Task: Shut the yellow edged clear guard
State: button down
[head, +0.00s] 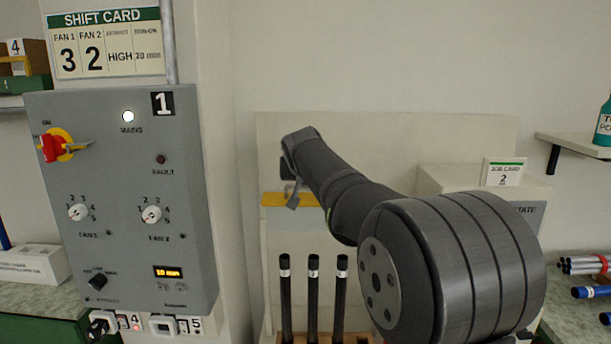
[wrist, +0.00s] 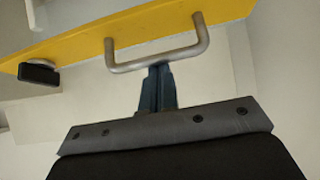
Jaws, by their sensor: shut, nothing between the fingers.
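The clear guard's yellow edge (head: 274,199) shows in the head view above the tops of three upright black rods (head: 313,295), partly hidden by my arm. In the wrist view the yellow edge (wrist: 80,39) crosses the top, with a grey U-shaped handle (wrist: 190,52) on it. My gripper (wrist: 159,68) is shut and empty, its fingertips close to the middle of the handle bar. I cannot tell whether they touch it. In the head view the fingertips are hard to make out near the yellow edge. The clear panel itself is hard to see.
A dark block (wrist: 38,74) sits beside the yellow edge. A grey control panel (head: 130,270) stands at left. A pale box with a job card (head: 502,173) is at right, with loose rods (head: 583,267) beyond it and a wall shelf (head: 575,143) above.

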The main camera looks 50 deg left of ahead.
jog(key=s+d+f+t+y, duration=0.1)
jog(key=s+d+f, duration=0.6)
jog(key=f, duration=0.3)
jog(key=s+d+f, duration=0.1)
jog(key=f, duration=0.5)
jog(key=s+d+f, duration=0.1)
jog(key=d+f, duration=0.1)
jog(key=f, duration=0.5)
jog(key=shift+s+f, duration=0.3)
jog(key=shift+s, duration=0.05)
jog(key=shift+r, duration=0.1)
notch_tip(320, 180, up, 5)
jog(key=s+d+f, duration=0.4)
jog(key=s+d, duration=0.2)
jog(key=shift+s, duration=0.25)
jog(key=shift+w, duration=0.1)
dwell(0.4)
